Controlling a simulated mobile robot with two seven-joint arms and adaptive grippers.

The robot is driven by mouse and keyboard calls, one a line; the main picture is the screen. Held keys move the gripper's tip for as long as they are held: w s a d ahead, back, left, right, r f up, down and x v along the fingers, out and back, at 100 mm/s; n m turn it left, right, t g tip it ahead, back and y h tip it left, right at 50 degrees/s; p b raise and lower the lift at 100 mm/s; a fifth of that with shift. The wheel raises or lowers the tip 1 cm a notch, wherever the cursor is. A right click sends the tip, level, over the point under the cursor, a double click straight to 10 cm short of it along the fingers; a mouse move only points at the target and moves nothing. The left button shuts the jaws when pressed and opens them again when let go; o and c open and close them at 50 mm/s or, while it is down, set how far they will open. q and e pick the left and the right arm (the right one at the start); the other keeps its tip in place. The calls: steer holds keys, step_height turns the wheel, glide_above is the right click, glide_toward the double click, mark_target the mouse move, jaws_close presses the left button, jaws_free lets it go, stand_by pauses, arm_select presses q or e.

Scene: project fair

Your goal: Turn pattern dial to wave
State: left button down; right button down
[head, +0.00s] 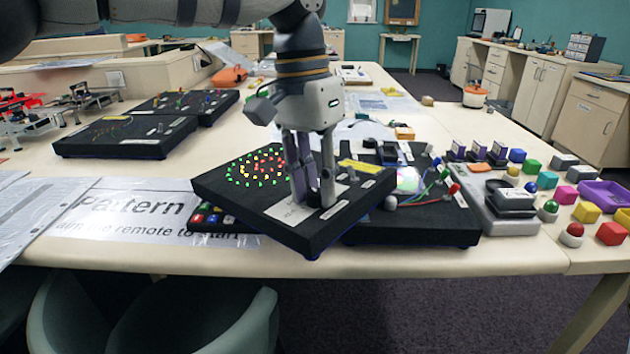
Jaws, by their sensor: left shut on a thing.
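The black pattern board (240,188) sits at the table's front edge, turned at an angle, with a front corner reaching the edge. A ring pattern of green, yellow and red lights (258,167) glows on its left part. My left gripper (313,196) points down over the board's middle, its fingers closed around a small dark dial (313,190). The fingers hide most of the dial, and I cannot read its setting. White label strips lie on the board around the fingers. My right gripper is not in view.
A small remote with coloured buttons (213,217) lies left of the board, on a printed "Pattern" sheet (130,215). Another black board (425,222) with coloured wires is close on the right. Coloured blocks and balls (566,195) fill the right side. More black boards (125,136) stand behind left.

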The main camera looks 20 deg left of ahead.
arm_select(q)
steer(key=shift+r+m+p, duration=0.25)
steer(key=shift+m+p, duration=0.05)
steer(key=shift+m, duration=1)
steer(key=shift+f+m, duration=0.25)
steer(key=shift+m, duration=2.75)
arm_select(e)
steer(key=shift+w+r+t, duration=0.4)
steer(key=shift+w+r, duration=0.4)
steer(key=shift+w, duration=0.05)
arm_select(q)
steer(key=c, duration=1.3)
jaws_free()
